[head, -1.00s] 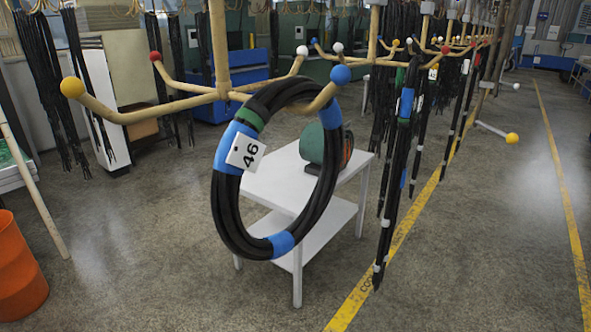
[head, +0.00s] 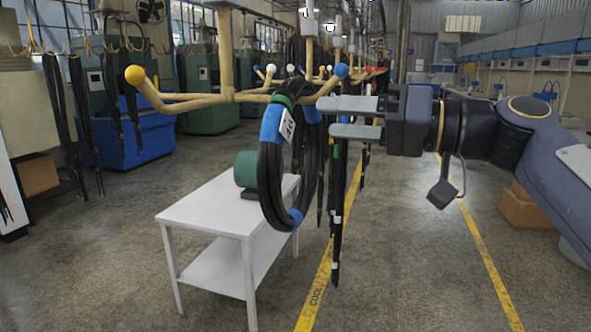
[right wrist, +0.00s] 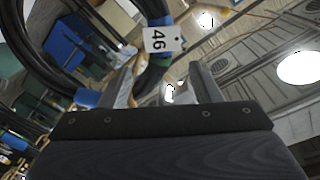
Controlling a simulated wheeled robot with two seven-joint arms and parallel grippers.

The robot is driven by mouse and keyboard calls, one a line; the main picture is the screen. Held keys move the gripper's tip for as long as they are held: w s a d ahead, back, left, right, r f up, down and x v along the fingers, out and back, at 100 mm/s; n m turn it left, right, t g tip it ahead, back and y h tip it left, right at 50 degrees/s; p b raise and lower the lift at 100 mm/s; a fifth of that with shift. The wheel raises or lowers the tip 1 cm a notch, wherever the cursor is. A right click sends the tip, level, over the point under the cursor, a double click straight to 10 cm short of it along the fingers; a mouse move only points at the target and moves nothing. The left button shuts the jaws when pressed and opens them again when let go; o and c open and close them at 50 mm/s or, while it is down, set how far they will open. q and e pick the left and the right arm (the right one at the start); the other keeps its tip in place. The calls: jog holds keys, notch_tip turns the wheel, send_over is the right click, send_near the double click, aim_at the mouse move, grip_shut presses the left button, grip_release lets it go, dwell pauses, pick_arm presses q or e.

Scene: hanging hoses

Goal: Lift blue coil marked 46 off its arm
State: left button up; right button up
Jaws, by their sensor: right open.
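The coil marked 46 (head: 270,190) is a black hose ring with blue bands and a green band. It hangs on a tan arm (head: 305,98) tipped with a blue ball (head: 341,70). Its white tag (head: 287,123) also shows in the right wrist view (right wrist: 160,39). My right gripper (head: 328,117) is open, reaching in from the right, with its fingertips close to the coil's upper right side. In the right wrist view the coil's tagged part (right wrist: 153,76) lies ahead of the spread fingers; I cannot tell whether it is between them. My left gripper is not in view.
A white table (head: 225,210) with a green round object (head: 245,170) stands below and behind the coil. Another black hose bundle (head: 337,220) hangs just to the right of the coil. A yellow-ball arm (head: 134,75) sticks out on the left.

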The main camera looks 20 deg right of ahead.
aim_at(289, 113)
jog(key=p+x, duration=0.1)
jog(key=x, duration=0.1)
jog(key=p+x, duration=0.1)
jog(key=x, duration=0.1)
jog(key=p+x, duration=0.1)
jog(key=x, duration=0.1)
jog(key=shift+a+r, duration=0.2)
jog(key=shift+r, duration=0.05)
jog(key=shift+w+a+f, duration=0.15)
jog(key=shift+w+a, duration=0.25)
jog(key=shift+w, duration=0.05)
grip_shut()
